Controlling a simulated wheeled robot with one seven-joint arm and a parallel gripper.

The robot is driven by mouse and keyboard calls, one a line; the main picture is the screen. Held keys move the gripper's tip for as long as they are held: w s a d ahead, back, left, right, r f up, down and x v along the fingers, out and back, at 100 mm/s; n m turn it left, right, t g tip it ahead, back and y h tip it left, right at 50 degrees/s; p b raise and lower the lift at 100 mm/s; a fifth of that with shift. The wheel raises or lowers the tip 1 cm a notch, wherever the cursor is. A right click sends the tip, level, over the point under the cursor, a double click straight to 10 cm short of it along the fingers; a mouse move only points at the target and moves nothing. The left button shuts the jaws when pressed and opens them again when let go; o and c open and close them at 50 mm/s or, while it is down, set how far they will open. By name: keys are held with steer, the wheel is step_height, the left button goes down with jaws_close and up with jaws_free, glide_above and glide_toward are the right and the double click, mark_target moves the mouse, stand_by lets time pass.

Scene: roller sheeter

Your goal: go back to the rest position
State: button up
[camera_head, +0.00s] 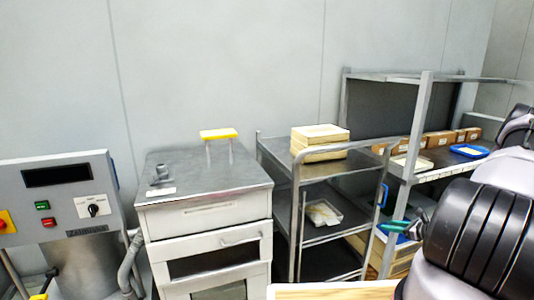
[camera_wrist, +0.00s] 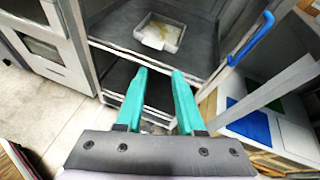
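My gripper (camera_wrist: 156,100) shows in the wrist view with its two teal fingers apart and nothing between them. It points toward the lower part of a grey trolley. In the head view my gripper (camera_head: 394,227) is small and partly hidden by my arm at the right, in front of the trolley (camera_head: 300,200) and the shelf rack. A clear tray (camera_wrist: 160,33) with pale contents lies on a trolley shelf ahead of the fingers, apart from them. The tray also shows in the head view (camera_head: 322,212).
A metal cabinet (camera_head: 205,220) with a yellow-handled tool (camera_head: 219,134) stands left of the trolley. Stacked wooden boxes (camera_head: 320,142) sit on the trolley top. A control panel (camera_head: 62,200) is at far left. The rack (camera_head: 424,110) holds cartons and a blue tray (camera_head: 469,151). Floor (camera_wrist: 40,110) is clear at left.

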steer(key=s+a+r+n+g+y, duration=0.1)
steer(key=s+a+r+n+g, duration=0.15)
steer(key=a+r+n, duration=0.95)
steer(key=s+a+r+n+g, duration=0.15)
steer(key=a+r+g, duration=0.25)
steer(key=r, duration=1.7)
steer(key=s+a+r+n+g+h, duration=0.1)
steer(key=s+a+r+n+h, duration=0.15)
steer(key=s+r, duration=0.3)
steer(key=s+a+r+n+h, duration=0.1)
steer(key=s+a+r+n, duration=0.3)
steer(key=r, duration=0.3)
steer(key=s+r+n+t+h, duration=0.1)
steer(key=s+r, duration=0.2)
steer(key=s, duration=0.5)
steer(key=s+a+r+n+t+h, duration=0.1)
steer(key=s+r+n+t, duration=0.1)
steer(key=s+r, duration=0.2)
steer(key=s, duration=0.3)
steer(key=shift+s+a+r+n+h, duration=0.2)
steer(key=shift+s+r+n+h, duration=0.05)
steer(key=shift+s+n+h, duration=0.1)
